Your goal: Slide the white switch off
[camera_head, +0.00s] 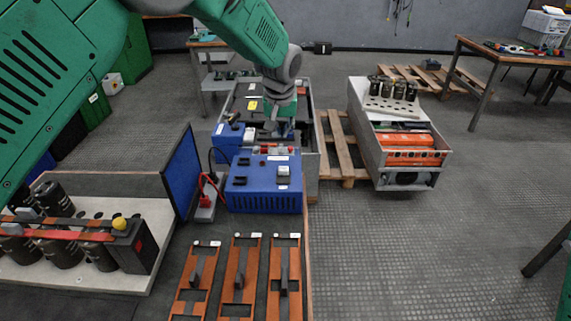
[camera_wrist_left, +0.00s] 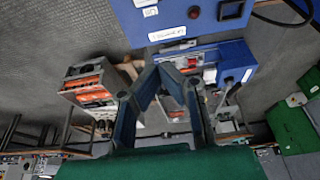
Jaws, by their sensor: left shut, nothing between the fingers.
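A blue box (camera_head: 264,190) stands on the bench in the middle of the head view. A small white block (camera_head: 283,171), apparently the white switch, sits on its right side. My left gripper (camera_head: 283,130) points down just behind this box, apart from the white block. In the left wrist view, my left gripper (camera_wrist_left: 160,72) has its fingers drawn together at the tips with nothing between them. A blue box also fills the top of that view (camera_wrist_left: 175,14); which white part there is the switch is hard to tell. My right gripper is not in view.
A smaller blue box (camera_head: 229,136) stands behind left. A blue upright panel (camera_head: 181,171) and black capacitors (camera_head: 63,250) are at left. Several orange-brown rails (camera_head: 238,280) lie in front. An open case with orange blocks (camera_head: 410,140) stands right.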

